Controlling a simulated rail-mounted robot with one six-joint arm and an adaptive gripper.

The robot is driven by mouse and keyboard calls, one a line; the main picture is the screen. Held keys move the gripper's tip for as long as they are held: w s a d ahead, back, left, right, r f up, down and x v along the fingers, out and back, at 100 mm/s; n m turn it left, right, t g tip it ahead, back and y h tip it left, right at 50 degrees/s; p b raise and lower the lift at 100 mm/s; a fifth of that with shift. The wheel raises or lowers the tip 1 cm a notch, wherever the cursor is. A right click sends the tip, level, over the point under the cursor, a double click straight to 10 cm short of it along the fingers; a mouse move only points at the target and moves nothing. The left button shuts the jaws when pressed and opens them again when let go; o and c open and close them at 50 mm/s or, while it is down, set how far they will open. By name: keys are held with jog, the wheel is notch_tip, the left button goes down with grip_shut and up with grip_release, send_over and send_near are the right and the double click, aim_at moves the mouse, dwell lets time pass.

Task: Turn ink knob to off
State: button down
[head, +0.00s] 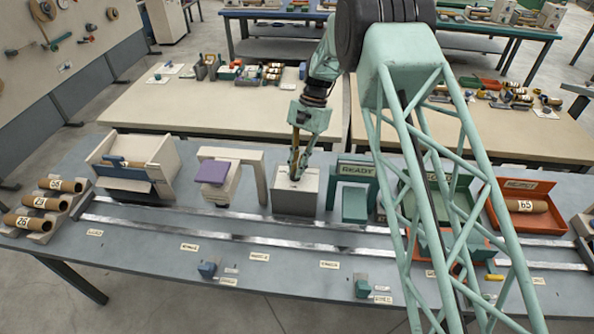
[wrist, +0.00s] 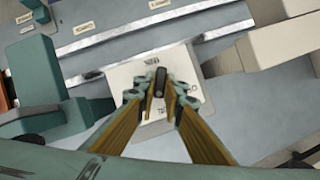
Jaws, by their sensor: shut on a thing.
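The box top also shows in the wrist view (wrist: 124,78), with small printed lettering around the knob that is too blurred to read surely. My gripper (head: 296,174) points down onto the box top. In the wrist view its two fingers (wrist: 157,98) are shut on the knob, one on each side. The fingers hide the knob in the head view.
A pale stand with a purple top (head: 213,171) is left of the box. A green frame marked READY (head: 357,171) stands close on the right. Metal rails (head: 240,213) run along the table in front. A red tray (head: 545,222) with a roll is farther right.

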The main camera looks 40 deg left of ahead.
jog(key=n+h, duration=0.1)
jog(key=n, duration=0.1)
jog(key=n+h, duration=0.1)
jog(key=n, duration=0.2)
jog(key=shift+a+t+b, duration=0.2)
jog(key=shift+t+b, duration=0.2)
jog(key=c, duration=2.7)
grip_release()
jog(key=shift+r, duration=0.15)
jog(key=shift+v, duration=5.85)
